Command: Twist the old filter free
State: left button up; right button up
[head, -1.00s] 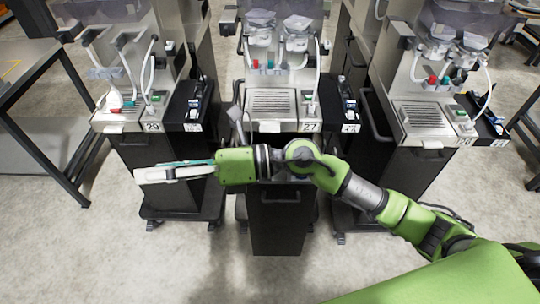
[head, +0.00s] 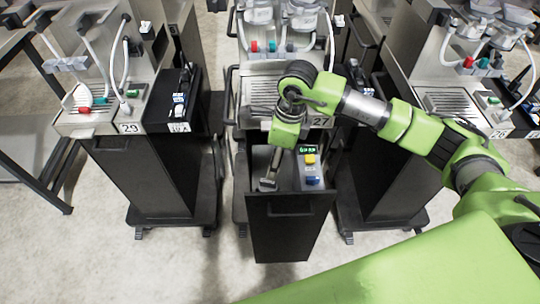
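The dispenser numbered 27 (head: 321,122) stands in the middle, with a pulled-out black drawer (head: 287,226) below its drip tray. Inside the drawer, at right, are a green-lit display (head: 307,149), a yellow piece (head: 310,159) and a blue piece (head: 312,181). I cannot tell which part, if any, is the old filter. My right gripper (head: 267,185) points down into the left part of the drawer. Its fingers are small and partly hidden, so I cannot tell whether they are open, shut or holding something. My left gripper is not in view.
Dispenser 29 (head: 130,128) stands at left with a black side unit (head: 180,95). Another dispenser (head: 450,100) stands at right. My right arm crosses in front of the middle and right dispensers. The floor before the left dispenser is clear.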

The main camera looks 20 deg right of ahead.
aim_at(269, 181)
jog(key=f, duration=0.4)
jog(key=w+a+f, duration=0.1)
jog(key=f, duration=0.4)
jog(key=f+p, duration=0.1)
jog(key=f, duration=0.3)
jog(key=shift+w+a+f, duration=0.25)
jog(key=shift+a+f, duration=0.05)
jog(key=shift+w+a+f, duration=0.1)
jog(key=shift+f, duration=0.7)
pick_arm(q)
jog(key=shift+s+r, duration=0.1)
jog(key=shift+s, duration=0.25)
